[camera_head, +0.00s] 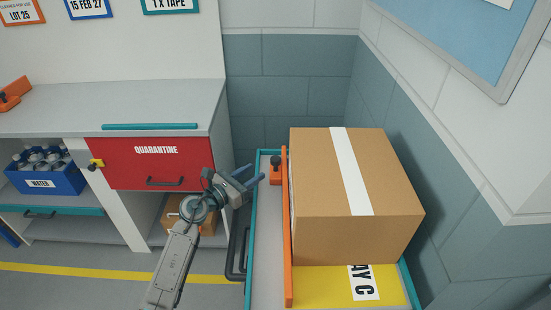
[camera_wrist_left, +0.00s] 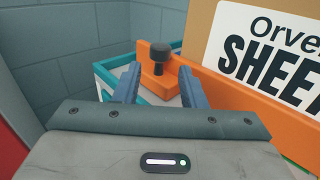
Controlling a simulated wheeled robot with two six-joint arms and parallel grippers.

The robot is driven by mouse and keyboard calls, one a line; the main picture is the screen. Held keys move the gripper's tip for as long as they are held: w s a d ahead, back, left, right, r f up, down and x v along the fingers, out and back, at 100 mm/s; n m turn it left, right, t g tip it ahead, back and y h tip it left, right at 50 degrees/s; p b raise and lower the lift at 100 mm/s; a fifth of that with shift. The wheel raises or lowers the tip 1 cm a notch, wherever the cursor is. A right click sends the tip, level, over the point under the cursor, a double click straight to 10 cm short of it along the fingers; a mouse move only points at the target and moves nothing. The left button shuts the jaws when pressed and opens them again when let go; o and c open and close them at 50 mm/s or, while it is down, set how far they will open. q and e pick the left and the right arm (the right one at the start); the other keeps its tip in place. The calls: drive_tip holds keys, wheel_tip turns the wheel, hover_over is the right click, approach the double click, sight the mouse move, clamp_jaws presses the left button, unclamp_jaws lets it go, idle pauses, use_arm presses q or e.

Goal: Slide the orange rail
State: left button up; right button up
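The orange rail (camera_head: 288,240) runs along the left side of a cardboard box in the head view, on a teal-edged cart. In the left wrist view the orange rail (camera_wrist_left: 262,110) has an upright orange end bracket with a black knob (camera_wrist_left: 160,55). The knob also shows at the rail's far end in the head view (camera_head: 275,161). My left gripper (camera_head: 256,174) is open, its blue fingers pointing at the bracket from the left. In the wrist view the left gripper (camera_wrist_left: 158,84) has the bracket beyond and between its fingertips; contact cannot be told. My right gripper is not in view.
The cart's teal rim (camera_head: 250,215) lies near my left arm. A red quarantine drawer (camera_head: 140,165) and grey counter (camera_head: 60,120) stand left. Walls close in behind and right.

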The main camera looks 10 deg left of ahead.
sight(272, 161)
use_arm(q)
drive_tip(key=p+x, duration=0.1)
drive_tip(key=x, duration=0.9)
drive_tip(key=shift+d, duration=0.1)
